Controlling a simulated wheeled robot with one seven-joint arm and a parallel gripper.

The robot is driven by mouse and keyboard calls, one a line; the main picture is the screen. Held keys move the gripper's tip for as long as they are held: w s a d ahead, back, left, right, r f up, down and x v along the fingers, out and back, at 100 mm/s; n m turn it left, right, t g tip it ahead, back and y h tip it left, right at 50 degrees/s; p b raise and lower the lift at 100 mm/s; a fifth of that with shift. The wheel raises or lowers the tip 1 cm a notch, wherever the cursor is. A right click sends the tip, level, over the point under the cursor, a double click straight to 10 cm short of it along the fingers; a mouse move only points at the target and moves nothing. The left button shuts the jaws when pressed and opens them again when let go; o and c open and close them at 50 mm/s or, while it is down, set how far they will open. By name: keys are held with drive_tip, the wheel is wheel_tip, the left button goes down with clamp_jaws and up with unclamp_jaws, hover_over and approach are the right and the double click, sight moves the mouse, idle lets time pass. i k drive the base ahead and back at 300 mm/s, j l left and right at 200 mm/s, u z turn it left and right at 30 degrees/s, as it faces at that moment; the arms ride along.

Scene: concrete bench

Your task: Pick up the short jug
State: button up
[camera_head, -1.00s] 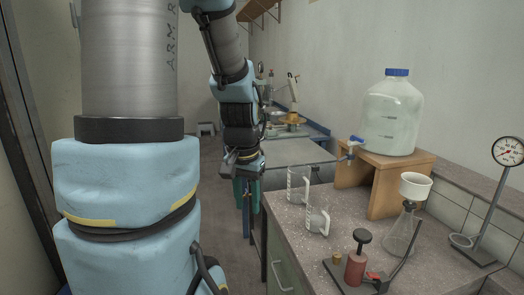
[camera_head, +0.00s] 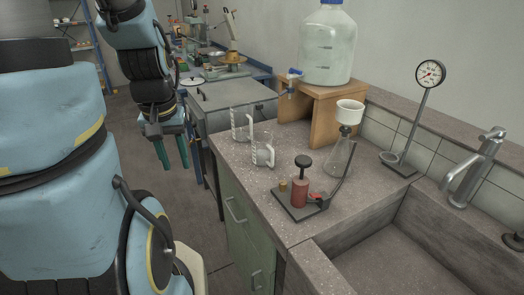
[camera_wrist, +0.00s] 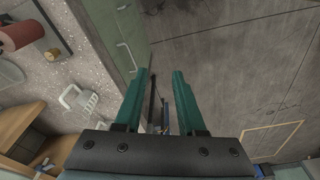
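Two clear glass jugs with white twisted handles stand upright on the speckled bench top. The nearer one (camera_head: 262,152) looks like the short jug; the farther one (camera_head: 241,124) looks taller. In the wrist view both appear small at left, the nearer one (camera_wrist: 69,97) beside the other (camera_wrist: 89,104). My gripper (camera_head: 173,162) hangs over the floor left of the bench, pointing down, apart from both jugs. Its green fingers are apart with nothing between them, as the wrist view (camera_wrist: 160,76) also shows.
A red hand pump (camera_head: 300,190) stands just in front of the jugs. A flask with a white funnel (camera_head: 340,155), a wooden stand (camera_head: 325,118) with a large bottle (camera_head: 327,45), and a gauge (camera_head: 430,75) are behind and right. A sink (camera_head: 400,255) lies at front right.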

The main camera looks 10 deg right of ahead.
sight(263, 152)
drive_tip(key=i+j+z, duration=0.5)
drive_tip(key=i+j, duration=0.2)
drive_tip(key=j, duration=0.25)
